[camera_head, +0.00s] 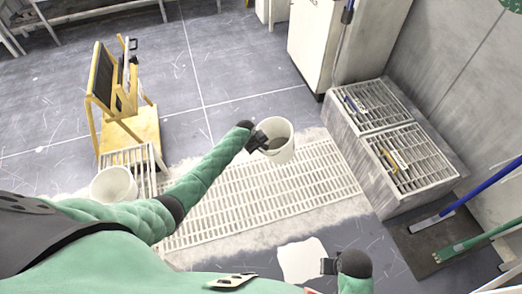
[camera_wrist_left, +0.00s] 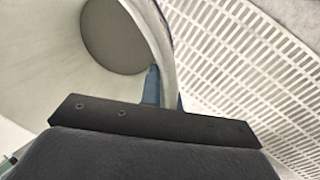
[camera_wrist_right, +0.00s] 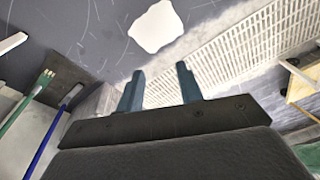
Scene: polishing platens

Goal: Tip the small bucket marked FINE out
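A small white bucket (camera_head: 283,153) hangs from my left gripper (camera_head: 258,141) above the floor grating. The gripper is shut on the bucket's wall at the rim. The left wrist view shows the wall (camera_wrist_left: 152,25) between the fingers and a grey-brown area (camera_wrist_left: 115,35) inside; I cannot tell whether it is contents or bare bottom. The bucket looks near upright. No FINE marking is readable. A second white bucket (camera_head: 113,187) stands at the left, partly behind my left arm. My right gripper (camera_wrist_right: 160,88) is open and empty, near a white patch on the floor.
The pale floor grating (camera_head: 265,190) runs under the held bucket. A raised block with two grated tops (camera_head: 385,135) stands at right, tools lying on it. Blue and green-handled tools (camera_head: 480,190) lean at far right. A yellow stand (camera_head: 125,130) is at left, a white cabinet (camera_head: 313,40) behind.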

